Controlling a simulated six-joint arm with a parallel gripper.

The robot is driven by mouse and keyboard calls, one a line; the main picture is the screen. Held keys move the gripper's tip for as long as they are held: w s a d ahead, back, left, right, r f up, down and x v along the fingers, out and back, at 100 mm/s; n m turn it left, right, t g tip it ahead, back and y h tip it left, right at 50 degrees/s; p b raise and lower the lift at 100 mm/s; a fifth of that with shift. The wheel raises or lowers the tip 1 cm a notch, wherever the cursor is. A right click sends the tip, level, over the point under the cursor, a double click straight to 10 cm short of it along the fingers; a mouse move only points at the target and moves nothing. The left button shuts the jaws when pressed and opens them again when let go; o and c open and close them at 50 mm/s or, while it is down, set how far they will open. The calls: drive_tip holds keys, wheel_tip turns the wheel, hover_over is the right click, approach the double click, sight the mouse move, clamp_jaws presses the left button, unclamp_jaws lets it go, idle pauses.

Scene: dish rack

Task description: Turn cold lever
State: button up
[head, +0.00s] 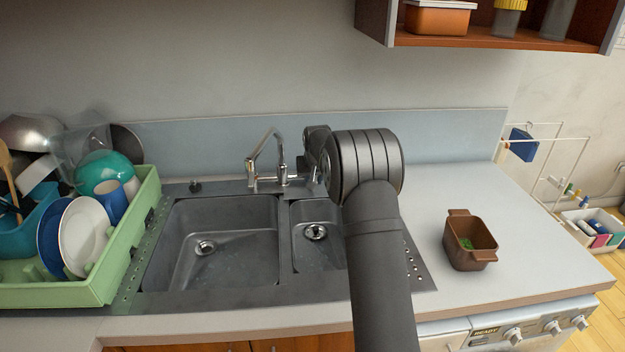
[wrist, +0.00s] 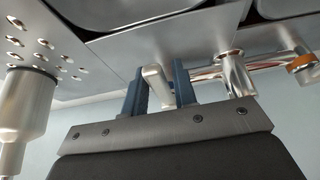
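The chrome tap (head: 283,172) stands behind the sink, its spout rising to the left. In the wrist view, which looks upside down, the tap body (wrist: 233,75) is right of my gripper (wrist: 160,80). A pale, slim lever (wrist: 154,86) lies between the two blue fingers. The fingers are apart, with a visible gap between the lever and the right finger; I cannot tell whether the left finger touches it. An orange-ringed tap part (wrist: 301,62) is at the far right. In the head view my arm hides the fingertips and most of the area right of the tap.
The double sink (head: 222,240) is empty. A green dish rack (head: 120,262) with dishes stands left. A brown pot (head: 471,240) sits on the right counter. A metallic cylinder (wrist: 25,110) is left of my gripper in the wrist view. A shelf (head: 480,42) hangs upper right.

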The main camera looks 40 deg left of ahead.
drive_tip(key=shift+o, duration=1.1)
drive_tip(key=shift+d, duration=0.1)
drive_tip(key=shift+r, duration=0.15)
drive_tip(key=shift+v, duration=0.85)
drive_tip(key=v, duration=0.6)
drive_tip(key=shift+x, duration=3.15)
